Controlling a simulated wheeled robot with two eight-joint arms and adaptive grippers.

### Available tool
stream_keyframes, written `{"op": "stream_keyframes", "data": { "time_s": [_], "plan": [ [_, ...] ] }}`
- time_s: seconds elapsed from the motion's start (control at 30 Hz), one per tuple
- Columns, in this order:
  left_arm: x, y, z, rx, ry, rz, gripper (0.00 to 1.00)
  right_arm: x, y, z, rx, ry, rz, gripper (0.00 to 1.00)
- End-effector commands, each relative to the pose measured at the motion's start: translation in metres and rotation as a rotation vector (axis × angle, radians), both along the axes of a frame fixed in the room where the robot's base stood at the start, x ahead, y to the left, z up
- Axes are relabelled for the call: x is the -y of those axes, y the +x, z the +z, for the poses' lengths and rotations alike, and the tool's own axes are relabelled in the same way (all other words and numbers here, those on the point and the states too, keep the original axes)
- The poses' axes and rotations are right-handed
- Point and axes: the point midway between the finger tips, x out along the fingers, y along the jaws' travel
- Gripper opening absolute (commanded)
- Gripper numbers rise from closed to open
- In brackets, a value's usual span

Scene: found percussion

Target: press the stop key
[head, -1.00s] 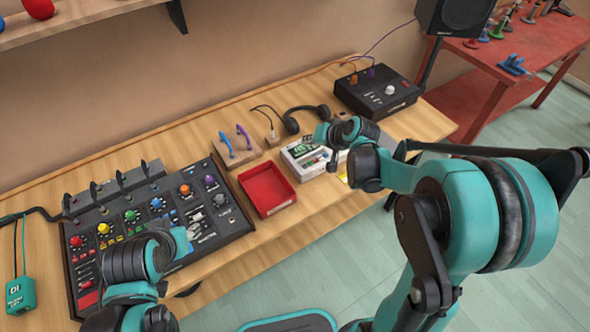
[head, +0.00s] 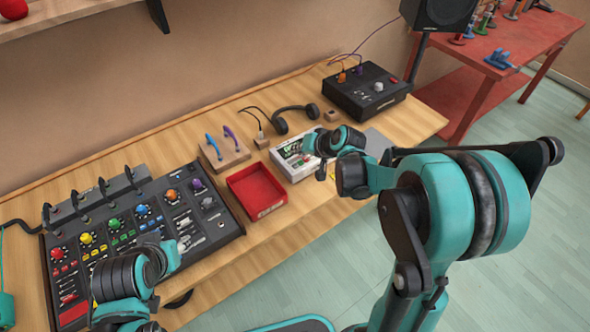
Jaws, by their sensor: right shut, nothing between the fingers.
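A small white device (head: 284,157) with a dark and green printed top lies near the front edge of the wooden bench. My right gripper (head: 313,158) is at its right part, low over it, shut and empty. The gripper and wrist hide part of the device. I cannot make out a key marked stop, nor whether the fingers touch the device. My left gripper (head: 176,256) is over the front of the black mixer (head: 222,226), largely hidden behind its own wrist; its jaw state cannot be read.
A red tray (head: 283,199) sits left of the white device. A wooden block (head: 236,158) with blue and purple hooks, headphones (head: 281,126) and a black box (head: 385,105) with knobs stand behind. A red table (head: 455,90) is at the back right.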

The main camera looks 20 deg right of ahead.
Motion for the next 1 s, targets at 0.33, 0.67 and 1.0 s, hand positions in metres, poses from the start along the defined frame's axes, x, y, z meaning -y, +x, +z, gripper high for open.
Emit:
{"op": "stream_keyframes", "data": {
  "time_s": [0.33, 0.67, 1.0],
  "plan": [
    [0.0, 0.0, -0.033, 0.0, 0.0, 0.0, 0.4, 0.0, 0.0, -0.04, 0.0, 0.0, 0.0, 0.0],
    [0.0, 0.0, -0.032, 0.0, 0.0, 0.0, 0.4, 0.0, 0.0, -0.039, 0.0, 0.0, 0.0, 0.0],
    [0.0, 0.0, -0.032, 0.0, 0.0, 0.0, 0.4, 0.0, 0.0, -0.039, 0.0, 0.0, 0.0, 0.0]
  ]
}}
